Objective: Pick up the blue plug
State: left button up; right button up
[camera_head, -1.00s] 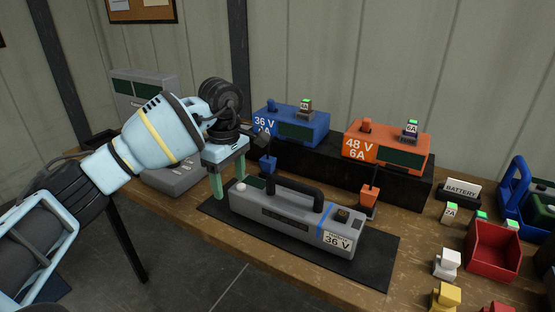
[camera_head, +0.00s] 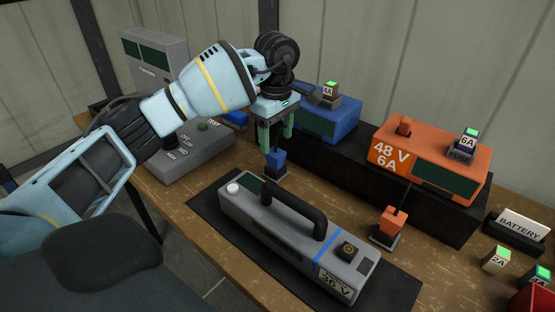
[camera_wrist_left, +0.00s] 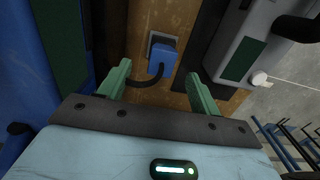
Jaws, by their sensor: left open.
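The blue plug (camera_head: 275,161) stands in a small dark holder on the wooden bench, in front of the blue 36 V charger (camera_head: 330,124). In the left wrist view the blue plug (camera_wrist_left: 162,57) shows ahead of the fingers, roughly midway between them, with a dark cable curving from it. My left gripper (camera_head: 275,138) is open, its green fingers pointing down just above the plug. The left wrist view also shows the open fingers (camera_wrist_left: 158,85) apart and empty. My right gripper is not in view.
The grey battery (camera_head: 300,235) with a black handle lies on a dark mat in front. The orange 48 V charger (camera_head: 430,158) and orange plug (camera_head: 391,221) are to the right. A grey tester (camera_head: 185,150) is at left.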

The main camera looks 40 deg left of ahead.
aim_at(276, 152)
pick_arm(q)
notch_tip(276, 152, down, 2)
jog(key=shift+w+f, duration=0.1)
jog(key=shift+s+f+p, duration=0.15)
jog(key=shift+f+p, duration=0.05)
jog(key=shift+f, duration=1.05)
jog(key=shift+s+f+p, duration=0.1)
jog(key=shift+f+p, duration=0.05)
jog(key=shift+f, duration=1.1)
jog(key=c, duration=1.1)
